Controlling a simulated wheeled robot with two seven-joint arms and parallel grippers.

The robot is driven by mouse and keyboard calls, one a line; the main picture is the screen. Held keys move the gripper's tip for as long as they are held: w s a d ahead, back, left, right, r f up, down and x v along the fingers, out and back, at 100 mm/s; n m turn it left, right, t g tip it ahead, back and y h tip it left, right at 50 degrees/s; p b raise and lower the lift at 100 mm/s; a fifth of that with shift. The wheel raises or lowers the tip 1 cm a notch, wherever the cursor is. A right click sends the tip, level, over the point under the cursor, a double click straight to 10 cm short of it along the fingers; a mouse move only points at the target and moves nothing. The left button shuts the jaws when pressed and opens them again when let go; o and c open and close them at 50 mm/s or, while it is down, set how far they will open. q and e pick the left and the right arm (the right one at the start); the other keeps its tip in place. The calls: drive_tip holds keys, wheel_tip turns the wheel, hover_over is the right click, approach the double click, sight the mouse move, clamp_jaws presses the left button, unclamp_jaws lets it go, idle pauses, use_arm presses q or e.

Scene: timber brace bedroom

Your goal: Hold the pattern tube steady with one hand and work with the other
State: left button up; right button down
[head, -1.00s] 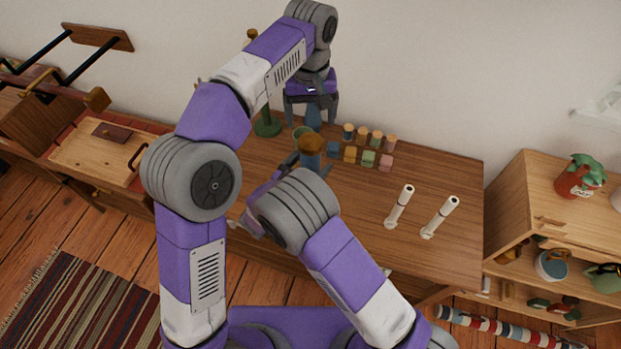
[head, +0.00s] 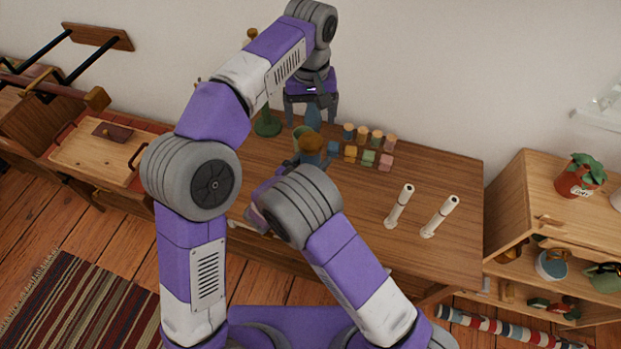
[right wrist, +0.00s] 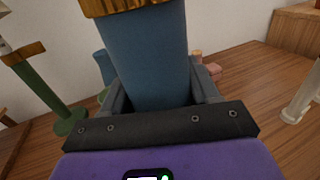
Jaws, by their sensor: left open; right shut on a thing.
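A blue tube with a wooden cap (head: 311,142) is at the table's back left part. It fills the middle of the right wrist view (right wrist: 152,60), between the fingers. My right gripper (head: 306,162) is shut on this blue tube; its own forearm and wrist hide much of it in the head view. My left gripper (head: 312,113) hangs open, fingers down, behind the tube. A second blue piece (head: 313,119) shows between its fingers; I cannot tell whether they touch it. A pale green cup (head: 299,133) stands just left of the tube.
Several small colored blocks and wood-topped pegs (head: 368,155) stand right of the tube. Two white posts (head: 400,206) stand farther right on the wooden table (head: 440,170). A green stand (head: 267,124) is at left. The table's right part is mostly free.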

sight(310, 141)
use_arm(q)
drive_tip(key=m, duration=0.4)
drive_tip(key=shift+m, duration=0.4)
drive_tip(key=m, duration=0.3)
drive_tip(key=shift+m, duration=0.4)
drive_tip(key=m, duration=1.4)
drive_tip(key=shift+m, duration=0.4)
drive_tip(key=m, duration=0.8)
drive_tip(key=shift+m, duration=0.4)
drive_tip(key=m, duration=0.3)
drive_tip(key=shift+m, duration=0.3)
drive_tip(key=shift+f, duration=4)
